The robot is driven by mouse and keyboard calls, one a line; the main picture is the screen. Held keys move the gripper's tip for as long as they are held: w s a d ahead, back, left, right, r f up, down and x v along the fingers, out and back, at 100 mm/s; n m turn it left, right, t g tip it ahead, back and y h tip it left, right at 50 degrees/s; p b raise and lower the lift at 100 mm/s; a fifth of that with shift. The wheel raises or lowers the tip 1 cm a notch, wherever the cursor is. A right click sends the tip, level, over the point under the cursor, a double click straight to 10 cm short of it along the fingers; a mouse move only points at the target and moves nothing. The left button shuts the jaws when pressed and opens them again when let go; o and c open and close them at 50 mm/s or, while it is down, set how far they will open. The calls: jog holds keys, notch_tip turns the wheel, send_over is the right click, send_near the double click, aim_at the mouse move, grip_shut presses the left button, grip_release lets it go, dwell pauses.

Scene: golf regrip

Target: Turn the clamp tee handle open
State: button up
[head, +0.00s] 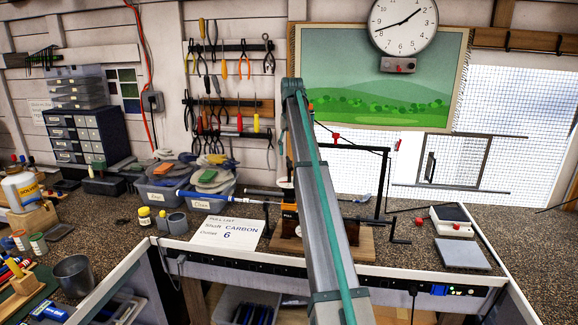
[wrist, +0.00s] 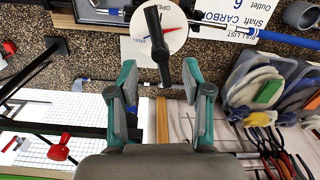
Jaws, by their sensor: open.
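The clamp tee handle (wrist: 153,22) is a black bar in the wrist view, standing over a round white and red dial (wrist: 173,38) with "OPEN" printed at its rim. My gripper (wrist: 160,70) is open, with its two teal-and-grey fingers on either side of the handle's lower end in the picture. I cannot tell whether they are level with the bar, and I see no clear contact. In the head view my arm hides the gripper and most of the clamp; part of the clamp (head: 289,215) shows just left of the arm.
A blue club shaft (head: 190,195) runs to the clamp from the left, above the pull-list card (head: 222,231). A black frame (head: 384,185) stands right of the clamp. Tubs of pads (head: 208,190), a scale (head: 451,220) and a metal cup (head: 75,275) sit on the bench.

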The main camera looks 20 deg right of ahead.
aim_at(290, 161)
jog(key=shift+a+f+p, duration=0.1)
jog(key=shift+f+p, duration=0.75)
jog(key=shift+f, duration=2)
grip_shut()
